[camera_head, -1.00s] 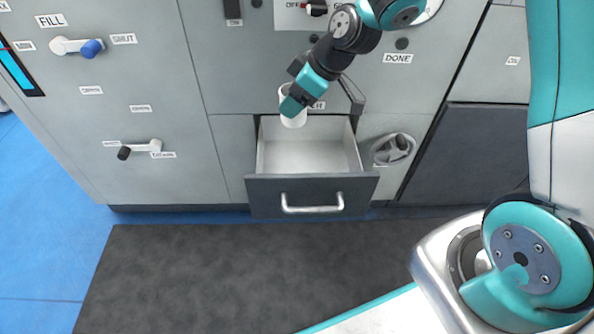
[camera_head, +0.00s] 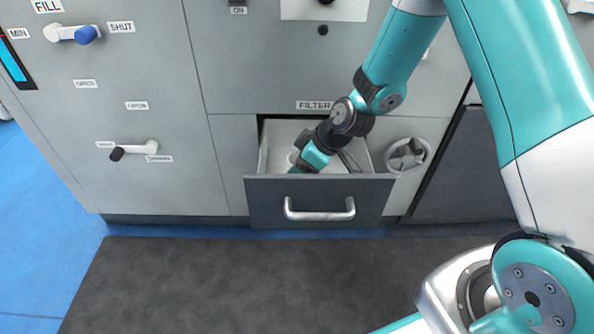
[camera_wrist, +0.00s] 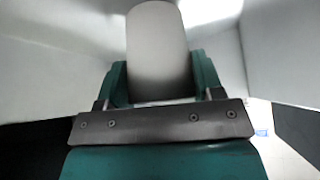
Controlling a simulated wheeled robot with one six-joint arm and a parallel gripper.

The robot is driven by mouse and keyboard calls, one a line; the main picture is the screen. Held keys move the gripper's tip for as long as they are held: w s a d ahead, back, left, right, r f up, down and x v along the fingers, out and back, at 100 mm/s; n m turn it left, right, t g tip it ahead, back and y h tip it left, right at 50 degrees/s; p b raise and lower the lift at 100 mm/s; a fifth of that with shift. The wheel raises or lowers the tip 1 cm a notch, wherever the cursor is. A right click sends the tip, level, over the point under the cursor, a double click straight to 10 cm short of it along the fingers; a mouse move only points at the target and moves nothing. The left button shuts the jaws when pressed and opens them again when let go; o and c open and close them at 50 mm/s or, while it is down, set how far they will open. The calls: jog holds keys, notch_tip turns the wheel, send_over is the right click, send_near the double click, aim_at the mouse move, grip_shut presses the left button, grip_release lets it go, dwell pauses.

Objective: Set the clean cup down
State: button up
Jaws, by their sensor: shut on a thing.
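The white cup (camera_wrist: 158,50) is between the two fingers of my gripper (camera_wrist: 160,82) in the wrist view, and my gripper is shut on it. In the head view my gripper (camera_head: 298,162) is down inside the open drawer (camera_head: 270,150), toward its left side. Only a small part of the cup (camera_head: 292,157) shows there. Whether the cup touches the drawer floor cannot be told. The drawer walls (camera_wrist: 275,50) stand close around the cup in the wrist view.
The drawer's dark front with a metal handle (camera_head: 320,209) faces me. A round opening (camera_head: 408,156) with a grey thing in it is to the right. A FILTER label (camera_head: 314,105) sits above the drawer.

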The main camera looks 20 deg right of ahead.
jog(key=shift+f, duration=0.35)
jog(key=shift+f, duration=0.15)
jog(key=o, duration=0.9)
